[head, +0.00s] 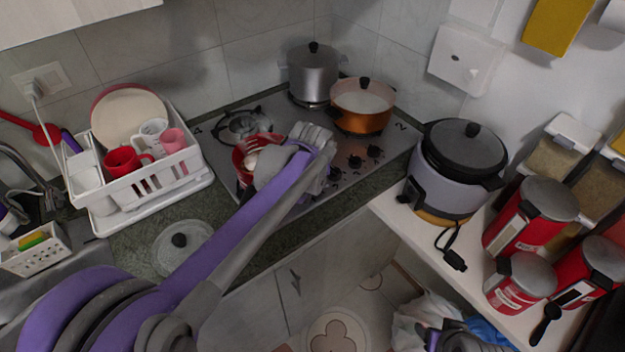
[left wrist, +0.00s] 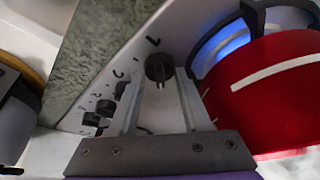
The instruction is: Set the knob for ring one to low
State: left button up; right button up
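The ring one knob (left wrist: 158,68) is a dark round knob beside a printed "1" on the steel hob panel in the left wrist view. A pale mark shows at its lower edge. My left gripper (left wrist: 160,82) is open, with one finger on each side of this knob; I cannot tell whether either touches it. A blue flame (left wrist: 232,42) glows beside the red pot (left wrist: 275,85). In the head view the red pot (head: 247,158) is partly behind my left gripper (head: 312,180), which hides the ring one knob. Part of my right arm shows at the bottom edge.
Other knobs (head: 354,161) line the hob's front edge (head: 300,213). A dish rack (head: 105,190) is left; a rice cooker (head: 445,185) and red canisters (head: 527,225) are right.

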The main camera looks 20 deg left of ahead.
pick_arm(q)
jog(key=o, duration=0.4)
jog(key=v, duration=1)
jog(key=shift+s+r+p, duration=0.2)
jog(key=shift+r+p, duration=0.15)
jog(key=shift+r, duration=0.05)
